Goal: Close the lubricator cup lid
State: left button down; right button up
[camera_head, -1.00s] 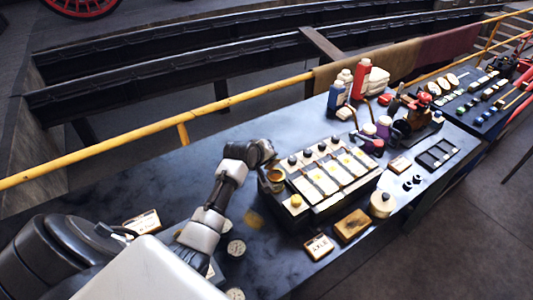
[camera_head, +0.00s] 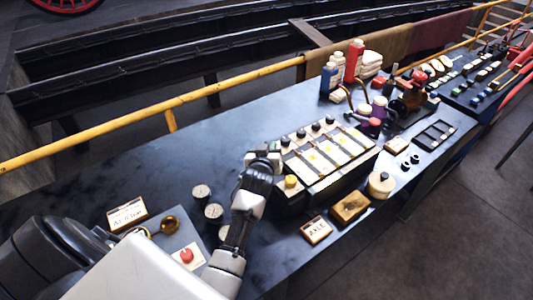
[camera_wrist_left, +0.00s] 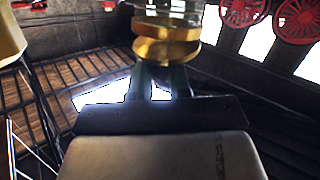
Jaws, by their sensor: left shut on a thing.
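My left gripper (camera_head: 262,160) is at the left end of a white-topped box with panels (camera_head: 325,155). In the left wrist view its fingers (camera_wrist_left: 162,75) are shut on a round brass part (camera_wrist_left: 165,50). A second brass disc and clear glass show just above it. I cannot tell whether this part is the lubricator cup's lid. In the head view the gripper and forearm hide it. Another round brass piece (camera_head: 168,224) stands on a grey board at the lower left. My right gripper is not in view.
A yellow cap (camera_head: 291,181) on the box is close to the gripper. A red knob (camera_head: 186,255) and a label card (camera_head: 127,214) are at the lower left. Bottles (camera_head: 354,61) stand behind. The bench's back left is clear.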

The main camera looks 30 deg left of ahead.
pick_arm(q)
jog(key=shift+s+d+f+m+t+y+b, duration=0.1)
jog(key=shift+d+f+m+t+y+b, duration=0.3)
jog(key=shift+b, duration=0.55)
jog(key=shift+a, duration=0.15)
jog(key=shift+r, duration=0.1)
jog(key=c, duration=1.1)
grip_release()
